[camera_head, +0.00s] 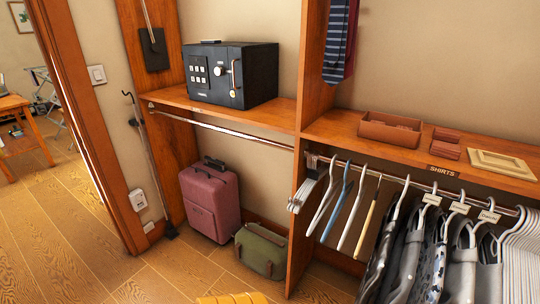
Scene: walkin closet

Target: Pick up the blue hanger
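The blue hanger (336,208) hangs on the metal rail under the right shelf. It is empty and sits between white hangers, with a white hanger (322,200) on its left and another white hanger (352,217) on its right. Its hook goes over the rail near the wooden divider. Neither of my grippers is in view.
Shirts (410,250) crowd the rail's right part. A wooden divider (300,200) stands left of the hangers. A pink suitcase (211,200) and green bag (260,250) stand on the floor. A black safe (232,75) sits on the left shelf. The floor at left is open.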

